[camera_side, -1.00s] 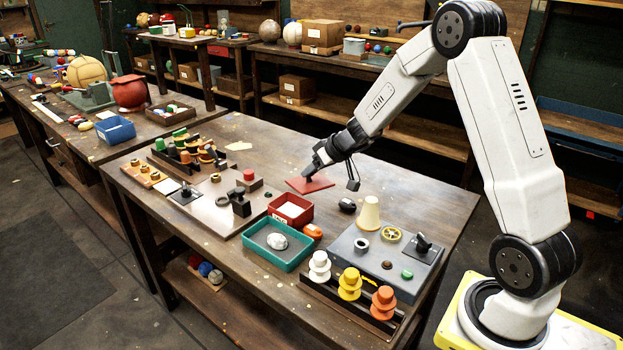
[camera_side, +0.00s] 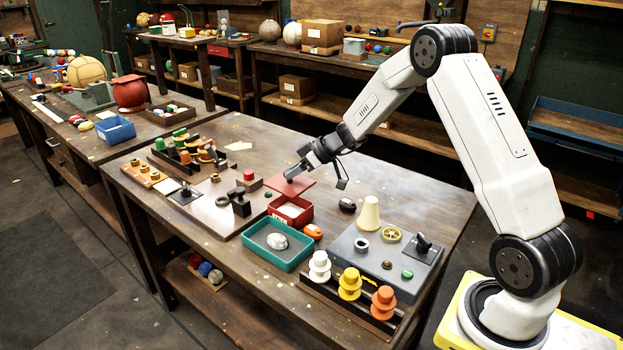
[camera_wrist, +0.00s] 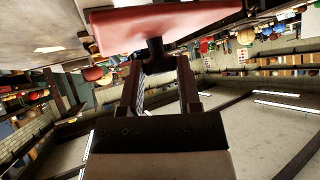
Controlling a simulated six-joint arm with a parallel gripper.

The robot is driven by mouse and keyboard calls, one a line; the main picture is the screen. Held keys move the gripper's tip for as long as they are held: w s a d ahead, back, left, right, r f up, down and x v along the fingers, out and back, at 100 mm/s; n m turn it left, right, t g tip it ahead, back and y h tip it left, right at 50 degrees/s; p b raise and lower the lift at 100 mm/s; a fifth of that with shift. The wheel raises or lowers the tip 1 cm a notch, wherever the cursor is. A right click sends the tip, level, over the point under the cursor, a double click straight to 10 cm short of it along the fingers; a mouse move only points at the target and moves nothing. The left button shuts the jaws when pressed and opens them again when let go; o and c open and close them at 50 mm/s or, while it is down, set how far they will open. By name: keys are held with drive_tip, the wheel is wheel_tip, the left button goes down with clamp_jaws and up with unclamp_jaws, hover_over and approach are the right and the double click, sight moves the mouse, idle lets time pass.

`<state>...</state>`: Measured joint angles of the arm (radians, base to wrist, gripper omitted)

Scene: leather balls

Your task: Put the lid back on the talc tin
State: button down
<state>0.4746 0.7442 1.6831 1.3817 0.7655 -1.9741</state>
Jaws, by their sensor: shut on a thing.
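The talc tin (camera_side: 274,213) is an open red box with white contents, in the middle of the bench in the side view. The flat red lid (camera_side: 303,184) shows just above the tin's far edge in that view; the gap between them is hard to judge. In the wrist view the lid (camera_wrist: 165,25) fills the top, with a dark knob (camera_wrist: 155,50) between my fingertips. My gripper (camera_side: 290,176) is shut on that knob, with the lid hanging from it. The tin does not show clearly in the wrist view.
A teal tray (camera_side: 262,262) with a pale lump stands in front of the tin. An orange object (camera_side: 313,231) and a dark object (camera_side: 347,205) lie to its right. A board with black blocks (camera_side: 215,215) is to the left. Bench behind the lid is clear.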

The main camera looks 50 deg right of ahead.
sight(302, 185)
drive_tip(key=shift+f, duration=3)
drive_tip(key=shift+f, duration=0.15)
idle(0.5)
drive_tip(key=shift+c, duration=1.1)
unclamp_jaws()
drive_tip(key=shift+o, duration=0.2)
drive_tip(key=shift+o, duration=0.9)
drive_tip(key=shift+r, duration=0.2)
drive_tip(key=shift+r, duration=3.3)
